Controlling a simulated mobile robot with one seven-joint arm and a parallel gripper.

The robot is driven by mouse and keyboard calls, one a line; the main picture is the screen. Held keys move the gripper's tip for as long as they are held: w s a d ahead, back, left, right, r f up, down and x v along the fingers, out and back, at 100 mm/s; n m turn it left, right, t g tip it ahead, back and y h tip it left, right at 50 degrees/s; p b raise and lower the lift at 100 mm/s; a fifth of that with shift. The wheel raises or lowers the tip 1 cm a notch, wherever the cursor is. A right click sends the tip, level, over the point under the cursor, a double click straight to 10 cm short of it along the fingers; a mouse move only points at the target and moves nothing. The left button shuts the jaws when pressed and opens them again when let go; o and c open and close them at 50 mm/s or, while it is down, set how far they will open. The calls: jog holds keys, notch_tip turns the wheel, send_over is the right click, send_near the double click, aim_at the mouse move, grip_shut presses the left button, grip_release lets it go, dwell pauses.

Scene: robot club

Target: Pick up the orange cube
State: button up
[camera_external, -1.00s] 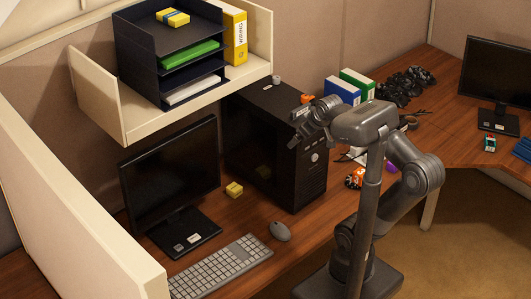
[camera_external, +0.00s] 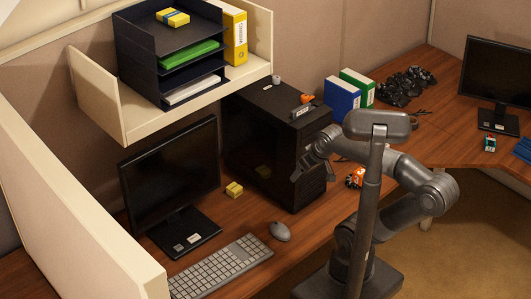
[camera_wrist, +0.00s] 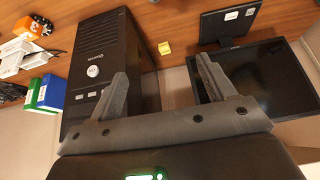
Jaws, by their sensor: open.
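An orange and white object (camera_external: 355,178) lies on the desk right of the black computer tower. The wrist view shows it at the top left as an orange object with dark and white markings (camera_wrist: 28,27). A smaller orange piece (camera_external: 307,98) rests on the tower's top. I cannot tell which of these is the orange cube. My gripper (camera_external: 312,177) hangs in front of the tower's front face, left of the orange and white object and apart from it. In the wrist view its two fingers (camera_wrist: 160,70) are spread with nothing between them.
The computer tower (camera_external: 262,150) stands close by my gripper. Blue (camera_external: 341,98) and green (camera_external: 358,88) binders stand behind. A yellow block (camera_external: 233,190), mouse (camera_external: 279,231), keyboard (camera_external: 222,266) and monitor (camera_external: 170,185) are to the left. A shelf (camera_external: 170,120) overhangs the back.

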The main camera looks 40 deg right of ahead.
notch_tip(320, 180, up, 5)
jog(key=w+d+r+g, duration=0.1)
jog(key=w+d+r, duration=0.1)
jog(key=w+d, duration=0.35)
jog(key=w+d+r+g, duration=0.1)
jog(key=w+d, duration=0.2)
jog(key=d, duration=0.6)
jog(key=g, duration=0.4)
send_over(362, 171)
notch_tip(362, 171, down, 3)
jog(key=f, duration=3.1)
jog(key=shift+s+a+f, duration=0.1)
jog(key=shift+a+f, duration=0.1)
jog(key=shift+a, duration=0.15)
jog(key=shift+d+f, duration=0.15)
jog(key=shift+f, duration=2.7)
jog(key=shift+c, duration=0.2)
jog(key=c, duration=1.1)
